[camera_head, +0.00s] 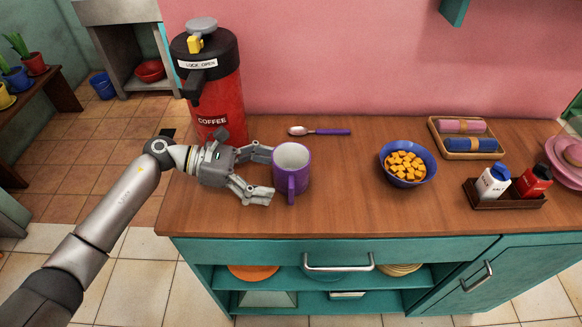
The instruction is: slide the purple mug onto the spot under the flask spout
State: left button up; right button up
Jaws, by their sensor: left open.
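The purple mug (298,178) stands upright on the wooden counter with its handle toward the front. The red and black coffee flask (215,95) stands at the counter's back left, with its black spout (193,84) facing the front left. My left gripper (267,174) is open just left of the mug, its fingers pointing right. The upper finger reaches the mug's left side and the lower finger lies near its front left; I cannot tell whether they touch it. My arm and gripper hide the flask's base and the counter under the spout. My right gripper is not in view.
A spoon with a purple handle (330,132) lies behind the mug. A blue bowl of orange cubes (407,164) stands to the right. Farther right are a napkin tray (435,141) and a shaker tray (512,203). The counter between mug and bowl is clear.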

aim_at(274, 177)
pick_arm(q)
jog(key=b+x, duration=0.2)
jog(key=x, duration=0.1)
jog(key=shift+d+f, duration=0.1)
jog(key=shift+f, duration=0.1)
jog(key=shift+d+f, duration=0.1)
jog(key=shift+d, duration=0.4)
jog(key=c, duration=0.7)
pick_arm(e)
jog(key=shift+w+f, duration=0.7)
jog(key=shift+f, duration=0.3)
